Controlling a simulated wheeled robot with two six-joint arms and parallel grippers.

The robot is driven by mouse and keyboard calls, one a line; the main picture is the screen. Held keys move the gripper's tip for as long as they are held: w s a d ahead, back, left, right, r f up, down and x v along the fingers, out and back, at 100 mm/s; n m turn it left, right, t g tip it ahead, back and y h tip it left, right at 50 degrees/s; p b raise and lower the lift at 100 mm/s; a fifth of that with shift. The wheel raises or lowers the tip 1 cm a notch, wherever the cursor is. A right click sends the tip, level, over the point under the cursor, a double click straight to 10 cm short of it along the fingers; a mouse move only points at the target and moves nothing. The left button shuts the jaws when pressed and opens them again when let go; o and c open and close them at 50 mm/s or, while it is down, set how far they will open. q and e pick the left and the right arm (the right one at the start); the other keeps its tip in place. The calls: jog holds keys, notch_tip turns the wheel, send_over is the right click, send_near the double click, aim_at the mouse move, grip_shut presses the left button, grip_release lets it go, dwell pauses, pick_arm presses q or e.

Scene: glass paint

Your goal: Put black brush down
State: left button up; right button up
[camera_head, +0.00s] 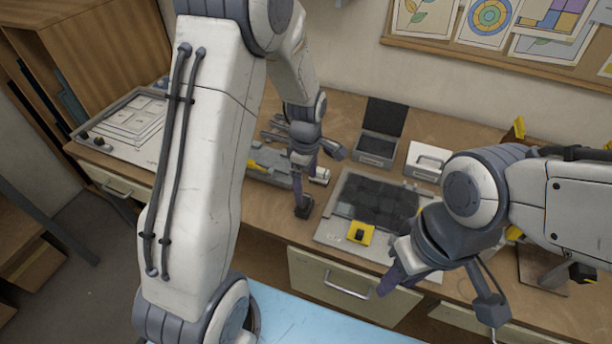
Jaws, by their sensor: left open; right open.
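My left gripper (320,180) is open, its jaws spread over the bench beside a grey tool tray (284,178). Nothing shows held between its fingers. My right gripper (438,300) is open and empty in front of the bench's drawers. I cannot make out a black brush for certain. Dark and grey slim items (275,130) lie behind the tray, partly hidden by my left arm. A pale, yellow-marked item (318,176) lies at the tray's right end, next to the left gripper.
A dark panel on a pale board (375,200) lies mid-bench, with a yellow block (360,233) at its front. Behind it stand an open grey box (376,146) and a white box (427,160). A framed board (125,125) lies at the left. Bare wood (265,215) shows in front of the tray.

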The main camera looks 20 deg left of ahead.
aim_at(306, 201)
pick_arm(q)
jog(key=s+d+r+m, duration=0.9)
jog(key=d+r+m, duration=0.1)
jog(key=m, duration=0.1)
jog(key=s+d+r+m, duration=0.1)
jog(key=s+d+m, duration=0.1)
jog(key=s+m, duration=0.5)
jog(key=s+d+r+m+h, duration=0.1)
jog(key=s+m, duration=0.6)
jog(key=shift+s+d+r, duration=0.35)
jog(key=shift+s, duration=0.05)
pick_arm(e)
jog(key=shift+f, duration=0.35)
